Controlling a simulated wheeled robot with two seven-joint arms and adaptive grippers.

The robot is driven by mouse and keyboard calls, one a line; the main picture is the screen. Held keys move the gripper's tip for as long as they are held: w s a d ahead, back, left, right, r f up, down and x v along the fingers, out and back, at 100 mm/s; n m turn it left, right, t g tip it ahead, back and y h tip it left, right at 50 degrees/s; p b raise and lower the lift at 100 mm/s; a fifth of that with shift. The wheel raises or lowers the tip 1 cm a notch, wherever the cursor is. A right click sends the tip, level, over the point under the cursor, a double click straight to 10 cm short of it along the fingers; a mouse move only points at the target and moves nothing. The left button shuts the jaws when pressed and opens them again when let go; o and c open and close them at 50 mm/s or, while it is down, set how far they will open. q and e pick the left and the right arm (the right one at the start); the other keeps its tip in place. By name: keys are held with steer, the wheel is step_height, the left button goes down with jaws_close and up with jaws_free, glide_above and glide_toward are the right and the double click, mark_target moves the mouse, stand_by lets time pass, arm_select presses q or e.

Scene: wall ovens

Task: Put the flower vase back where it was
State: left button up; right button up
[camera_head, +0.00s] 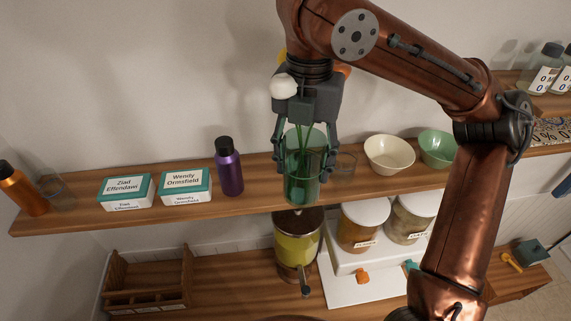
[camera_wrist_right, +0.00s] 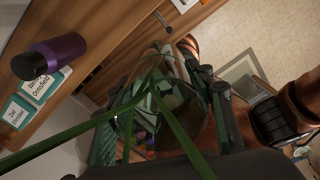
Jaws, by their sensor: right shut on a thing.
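The flower vase (camera_head: 302,190) is green, see-through glass and looks upright at the upper shelf, between the purple bottle and a clear glass. My right gripper (camera_head: 305,158) comes down from above and is shut on the vase, with fingers on both sides of its upper part. Green stems stand inside, and a white flower (camera_head: 283,86) shows beside the gripper. I cannot tell whether the vase's base touches the shelf. In the right wrist view, the vase rim (camera_wrist_right: 160,105) shows between the fingers, with stems crossing in front. My left gripper is not in view.
The wooden upper shelf (camera_head: 80,222) holds an orange bottle (camera_head: 25,189), two labelled boxes (camera_head: 185,183), a purple bottle (camera_head: 228,168), a clear glass (camera_head: 344,165), a cream bowl (camera_head: 389,155) and a green bowl (camera_head: 437,148). A yellow dispenser (camera_head: 297,245) and lidded jars (camera_head: 363,225) stand below.

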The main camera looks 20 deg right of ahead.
steer(key=shift+r, duration=0.4)
steer(key=shift+w+d+f+n, duration=0.1)
steer(key=shift+w+d+n, duration=0.05)
steer(key=shift+w+n, duration=0.2)
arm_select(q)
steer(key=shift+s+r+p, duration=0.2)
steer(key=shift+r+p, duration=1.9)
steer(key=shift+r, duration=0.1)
arm_select(e)
steer(key=shift+w+d+f, duration=0.6)
steer(key=shift+w+f, duration=1.45)
steer(key=shift+f, duration=0.05)
steer(key=shift+w+d+f, duration=0.65)
steer(key=shift+w+f, duration=1.45)
steer(key=shift+w+d+f, duration=0.6)
steer(key=shift+w+f, duration=1.45)
steer(key=shift+f, duration=0.05)
steer(key=shift+f, duration=0.1)
steer(key=o, duration=1.5)
steer(key=shift+o, duration=0.2)
